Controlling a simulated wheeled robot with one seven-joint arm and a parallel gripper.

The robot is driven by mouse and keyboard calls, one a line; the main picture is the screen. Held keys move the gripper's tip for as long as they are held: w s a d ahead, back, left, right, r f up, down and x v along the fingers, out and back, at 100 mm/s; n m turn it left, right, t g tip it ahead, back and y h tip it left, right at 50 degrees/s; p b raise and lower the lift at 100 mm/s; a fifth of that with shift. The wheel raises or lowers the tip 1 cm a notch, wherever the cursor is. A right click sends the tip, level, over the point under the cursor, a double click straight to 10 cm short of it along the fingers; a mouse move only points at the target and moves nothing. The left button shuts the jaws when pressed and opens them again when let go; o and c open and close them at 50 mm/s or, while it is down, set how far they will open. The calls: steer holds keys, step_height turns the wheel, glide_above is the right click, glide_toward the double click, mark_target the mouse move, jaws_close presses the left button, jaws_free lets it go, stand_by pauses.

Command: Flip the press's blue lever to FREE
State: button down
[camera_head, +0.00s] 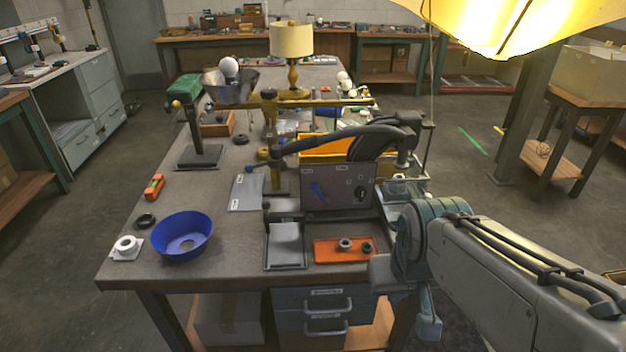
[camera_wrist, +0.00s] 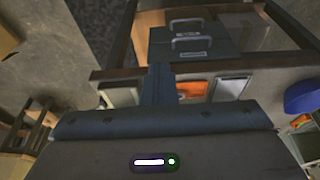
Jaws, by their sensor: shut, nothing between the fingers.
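The press (camera_head: 340,160) stands on the bench, with a long dark arm reaching left to a blue knob. Its grey front panel (camera_head: 345,203) faces me. The blue lever (camera_head: 318,191) is on the left part of this panel, slanting from upper left to lower right. The panel's markings are too small to read, so I cannot tell its setting. My gripper (camera_head: 429,325) hangs at the lower right, in front of the bench and apart from the lever. In the wrist view its fingers (camera_wrist: 158,75) are together and empty. The lever does not show there.
A grey tray (camera_head: 285,262) and an orange mat (camera_head: 325,254) with small rings lie before the press. A blue bowl (camera_head: 182,240) sits at the left. A lit yellow shade (camera_head: 510,22) hangs at the upper right. Drawers (camera_head: 325,312) are under the bench.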

steer(key=w+d+f+n+t+b, duration=0.1)
steer(key=w+f+n+t+b, duration=0.3)
steer(key=w, duration=0.6)
steer(key=n+t+y+b, duration=0.3)
steer(key=n+t+b, duration=0.3)
steer(key=n+b, duration=0.5)
glide_toward(319, 194)
steer(key=s+d+n+p, duration=0.1)
steer(key=s+d+p, duration=0.1)
steer(key=s+d, duration=0.3)
steer(key=w+a+f+n+t+y+b, duration=0.1)
steer(key=w+a+n+y+b, duration=0.1)
steer(key=a+n+y+b, duration=0.3)
steer(key=a+n+y, duration=0.1)
steer(key=a+n, duration=0.2)
steer(key=n, duration=0.2)
steer(key=shift+w+f, duration=0.2)
steer(key=shift+f, duration=0.15)
steer(key=shift+w, duration=0.1)
steer(key=x, duration=0.9)
steer(key=shift+w+a+b, duration=0.25)
steer(key=shift+b, duration=0.1)
steer(key=d, duration=0.2)
steer(key=w+d, duration=0.1)
steer(key=shift+d+r+p, duration=0.3)
steer(key=shift+d+r, duration=0.05)
steer(key=shift+d, duration=0.05)
